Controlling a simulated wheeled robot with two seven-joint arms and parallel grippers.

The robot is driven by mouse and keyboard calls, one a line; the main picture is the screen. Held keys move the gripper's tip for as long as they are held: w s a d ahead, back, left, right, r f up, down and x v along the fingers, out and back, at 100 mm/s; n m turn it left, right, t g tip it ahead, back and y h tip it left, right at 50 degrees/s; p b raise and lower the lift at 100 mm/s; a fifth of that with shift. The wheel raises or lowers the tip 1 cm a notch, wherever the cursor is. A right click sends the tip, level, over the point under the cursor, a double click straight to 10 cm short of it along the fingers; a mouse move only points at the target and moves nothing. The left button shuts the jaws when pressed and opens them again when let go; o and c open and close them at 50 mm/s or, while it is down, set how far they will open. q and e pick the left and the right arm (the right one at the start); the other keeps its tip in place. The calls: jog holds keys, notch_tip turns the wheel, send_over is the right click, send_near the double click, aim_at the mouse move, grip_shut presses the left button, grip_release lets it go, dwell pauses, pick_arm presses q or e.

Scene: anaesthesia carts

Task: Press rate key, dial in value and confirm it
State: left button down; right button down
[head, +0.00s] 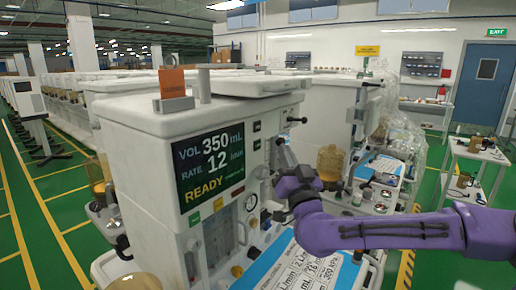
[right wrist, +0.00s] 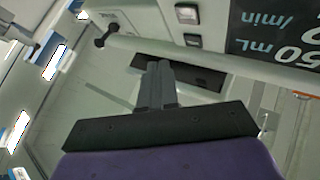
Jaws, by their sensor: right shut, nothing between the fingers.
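The display (head: 210,165) on the front of the nearest cart reads VOL 350 mL, RATE 12 b/min and READY. It shows upside down in the right wrist view (right wrist: 275,35). Small keys (head: 257,127) sit right of the display, and two of them show in the right wrist view (right wrist: 192,40). More small keys (head: 194,218) lie below the display. I cannot read which is the rate key, and I cannot single out the value dial. My right gripper (head: 281,138) is shut and empty near the cart's right side; its fingers (right wrist: 158,68) point towards the cart. My left gripper is out of view.
A rod with a black knob (head: 303,120) sticks out near my right gripper, also in the right wrist view (right wrist: 100,42). A round gauge (head: 252,203) is on the cart's front. A blue-white card (head: 310,268) lies on its worktop. More carts stand behind.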

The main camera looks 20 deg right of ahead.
aim_at(261, 139)
jog(key=shift+w+a+b, duration=0.15)
jog(key=shift+w+a, duration=0.5)
jog(key=shift+w, duration=0.35)
jog(key=shift+w+a+b, duration=0.15)
jog(key=shift+w+a, duration=0.45)
jog(key=shift+w, duration=0.35)
jog(key=shift+w, duration=0.1)
dwell(0.5)
jog(key=shift+w+a, duration=0.2)
jog(key=shift+w, duration=0.05)
jog(key=shift+w+a+b, duration=0.2)
jog(key=shift+w+b, duration=0.1)
jog(key=shift+w, duration=0.1)
dwell(0.6)
jog(key=shift+s+d, duration=0.1)
jog(key=shift+s, duration=0.05)
jog(key=shift+s+d, duration=0.35)
jog(key=shift+s, duration=0.3)
